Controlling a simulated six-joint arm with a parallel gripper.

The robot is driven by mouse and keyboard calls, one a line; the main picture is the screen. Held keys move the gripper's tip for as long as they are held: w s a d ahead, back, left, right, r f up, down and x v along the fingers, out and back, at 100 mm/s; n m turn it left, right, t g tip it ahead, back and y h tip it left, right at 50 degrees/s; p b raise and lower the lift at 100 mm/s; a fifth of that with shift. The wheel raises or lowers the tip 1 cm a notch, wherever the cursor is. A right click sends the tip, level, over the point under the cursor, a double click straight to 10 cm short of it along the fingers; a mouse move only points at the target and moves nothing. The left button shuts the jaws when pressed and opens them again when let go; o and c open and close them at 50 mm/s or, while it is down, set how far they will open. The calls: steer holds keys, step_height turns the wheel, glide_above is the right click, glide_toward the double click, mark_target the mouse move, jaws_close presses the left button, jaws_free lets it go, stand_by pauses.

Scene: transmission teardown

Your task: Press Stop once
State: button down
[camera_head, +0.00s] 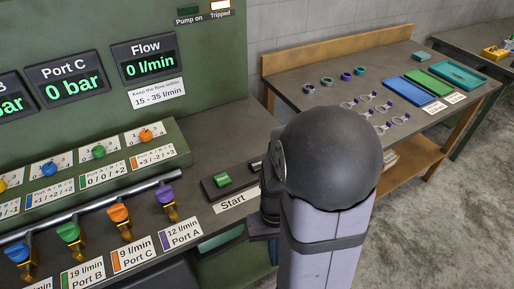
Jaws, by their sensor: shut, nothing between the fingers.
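The Stop button and any Stop label cannot be made out; my arm covers the right part of the button box. A dark button box (209,188) lies on the bench and carries a green button (223,181). A white label reading Start (237,201) is in front of it. A small dark piece with a pale edge (256,164) shows at the box's far right, partly covered by my arm. My arm's dark round joint and grey link stand just right of the box. My gripper's fingers are hidden behind the arm.
A green panel shows Port C (73,88) at 0 bar and Flow (150,63) at 0 l/min. Colored valves line a pipe (95,218) at the left. A side table (310,108) behind holds rings, small parts and colored trays. Grey floor is clear at the right.

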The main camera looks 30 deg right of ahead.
steer(key=d+r+n+h+p, duration=0.2)
steer(key=d+r+p, duration=1.15)
steer(key=p, duration=0.65)
step_height(320, 180, up, 7)
steer(key=n+t+y, duration=0.3)
steer(key=n+t, duration=0.8)
steer(key=n, duration=0.3)
glide_above(260, 167)
steer(key=shift+r, duration=0.15)
step_height(260, 167, down, 9)
steer(key=b, duration=0.8)
steer(key=shift+r, duration=0.1)
steer(key=shift+f, duration=0.2)
